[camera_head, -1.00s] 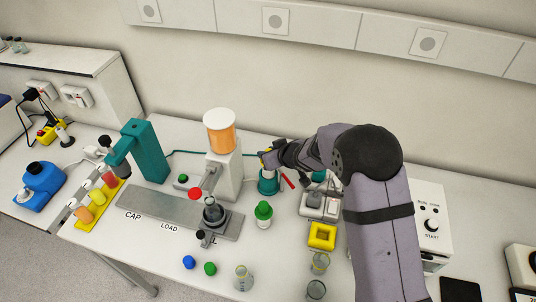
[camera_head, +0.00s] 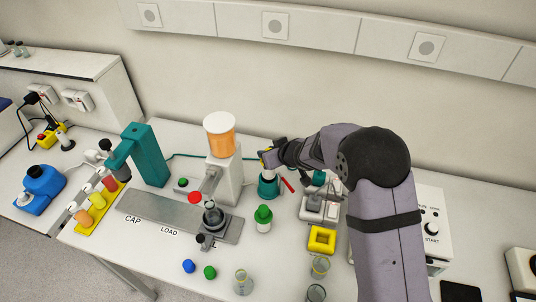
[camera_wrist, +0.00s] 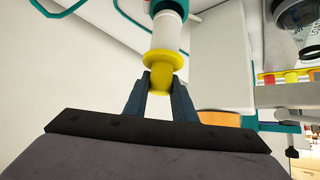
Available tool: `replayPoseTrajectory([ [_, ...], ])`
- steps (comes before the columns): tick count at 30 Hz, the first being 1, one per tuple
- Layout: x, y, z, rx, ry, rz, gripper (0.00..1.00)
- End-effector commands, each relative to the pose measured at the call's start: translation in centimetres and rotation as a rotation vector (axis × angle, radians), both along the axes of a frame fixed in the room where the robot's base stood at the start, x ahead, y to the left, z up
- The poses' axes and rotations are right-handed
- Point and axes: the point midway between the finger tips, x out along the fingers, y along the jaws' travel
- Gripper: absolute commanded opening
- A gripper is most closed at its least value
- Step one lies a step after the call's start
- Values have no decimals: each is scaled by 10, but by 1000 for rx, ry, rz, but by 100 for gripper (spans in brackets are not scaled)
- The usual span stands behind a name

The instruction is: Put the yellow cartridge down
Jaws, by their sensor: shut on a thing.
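The yellow cartridge shows in the wrist view as a yellow knob and flange (camera_wrist: 163,61) on a white body. My gripper (camera_wrist: 160,82) is shut on the yellow knob. The white body runs toward a teal holder (camera_wrist: 168,7); I cannot tell how far it is seated. In the head view my gripper (camera_head: 267,158) is just above the teal holder (camera_head: 268,187), with a little yellow at its jaws. The gripper and wrist partly hide the cartridge there.
A dispenser with an orange tank (camera_head: 221,140) stands left of the holder. A green-capped bottle (camera_head: 264,217) stands in front. A red stick (camera_head: 288,184) is close on the right.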

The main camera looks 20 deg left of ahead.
Motion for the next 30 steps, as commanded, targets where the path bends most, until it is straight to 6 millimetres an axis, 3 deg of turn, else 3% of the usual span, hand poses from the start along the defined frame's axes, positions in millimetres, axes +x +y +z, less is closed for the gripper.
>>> replayPoseTrajectory([
  [20, -9, -13, 17, 0, -4, 64, 0],
  [25, -27, -29, 31, -2, -3, 138, 0],
  [30, -70, -54, 41, -5, 2, 261, 0],
])
